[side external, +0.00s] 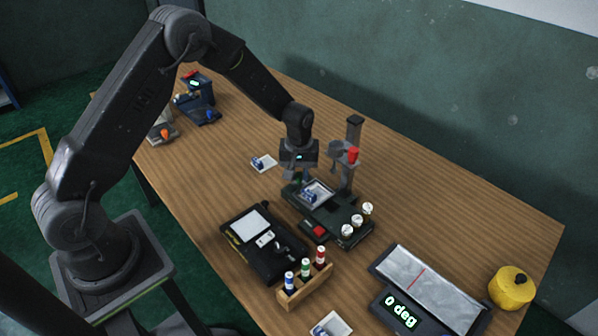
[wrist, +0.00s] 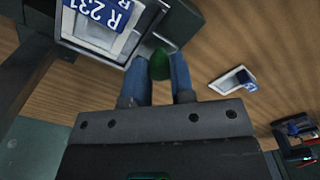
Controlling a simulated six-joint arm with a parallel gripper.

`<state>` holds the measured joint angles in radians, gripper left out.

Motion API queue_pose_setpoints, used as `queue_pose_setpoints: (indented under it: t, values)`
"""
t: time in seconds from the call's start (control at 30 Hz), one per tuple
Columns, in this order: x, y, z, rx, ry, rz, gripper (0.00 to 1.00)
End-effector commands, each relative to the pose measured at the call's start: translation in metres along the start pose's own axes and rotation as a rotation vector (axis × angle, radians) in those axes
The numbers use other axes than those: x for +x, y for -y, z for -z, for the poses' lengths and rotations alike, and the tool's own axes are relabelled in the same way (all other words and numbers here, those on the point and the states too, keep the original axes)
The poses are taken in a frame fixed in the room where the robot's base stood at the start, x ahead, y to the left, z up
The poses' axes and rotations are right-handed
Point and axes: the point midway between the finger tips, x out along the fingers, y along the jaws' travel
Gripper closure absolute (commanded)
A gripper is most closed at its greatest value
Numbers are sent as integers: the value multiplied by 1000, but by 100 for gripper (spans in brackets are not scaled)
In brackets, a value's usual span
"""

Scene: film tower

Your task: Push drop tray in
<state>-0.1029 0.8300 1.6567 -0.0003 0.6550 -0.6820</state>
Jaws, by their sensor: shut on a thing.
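The drop tray (side external: 323,199) is a light-rimmed square tray on the dark tower device (side external: 337,221) at mid-table. A blue-and-white labelled piece (side external: 309,195) lies in it. In the wrist view the tray rim (wrist: 124,53) is at the upper left, and the label reads "R 231". My gripper (side external: 298,178) is low at the tray's far-left end. In the wrist view its two blue fingers (wrist: 161,75) are shut on a green handle (wrist: 159,64) beside the tray rim. The handle's join to the tray is hard to see.
The device has an upright post (side external: 352,150) with a red-topped part, a red button (side external: 319,231) and several round white knobs. A small white tray (side external: 263,163) lies behind my gripper. A black box (side external: 262,245), a bottle rack (side external: 304,287) and an angle gauge (side external: 425,290) stand nearer.

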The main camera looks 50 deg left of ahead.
Motion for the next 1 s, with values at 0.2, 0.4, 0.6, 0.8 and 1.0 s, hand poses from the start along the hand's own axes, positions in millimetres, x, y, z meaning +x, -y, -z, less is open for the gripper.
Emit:
queue_pose_setpoints:
  t: [0.2,0.4,0.6,0.8,1.0]
  values:
    - [0,0,0,0,0,0,100]
    - [0,0,0,0,0,0,100]
    - [0,-14,-13,4,0,0,100]
    - [0,-20,-20,-1,0,0,100]
    - [0,-20,-19,-1,-1,0,71]
